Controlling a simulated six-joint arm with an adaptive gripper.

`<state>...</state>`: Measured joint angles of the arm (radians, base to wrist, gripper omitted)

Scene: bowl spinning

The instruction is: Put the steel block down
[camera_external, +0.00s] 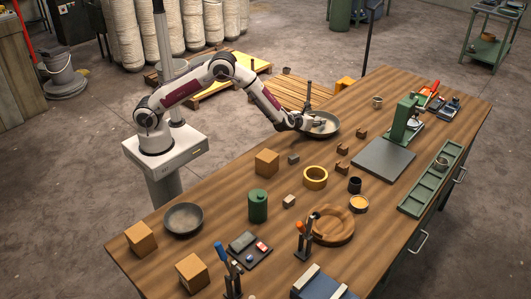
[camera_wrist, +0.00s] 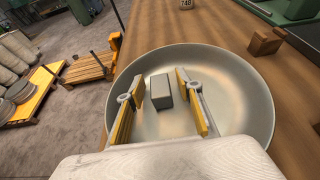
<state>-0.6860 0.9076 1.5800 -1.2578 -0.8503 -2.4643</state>
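A grey steel-looking block (camera_wrist: 161,91) is inside a shallow metal bowl (camera_wrist: 245,95), seen in the wrist view. It appears to rest on the bowl's floor, left of its middle. My gripper (camera_wrist: 160,84) is over the bowl with its two yellow-lined fingers apart, one on each side of the block. Gaps show between the block and both fingers. In the external view the bowl (camera_external: 330,127) sits at the table's far-left edge, and my gripper (camera_external: 306,120) reaches into it. The block is hidden there.
Small brown blocks (camera_external: 361,134) lie right of the metal bowl. Wooden pallets (camera_wrist: 90,68) lie beyond the table edge.

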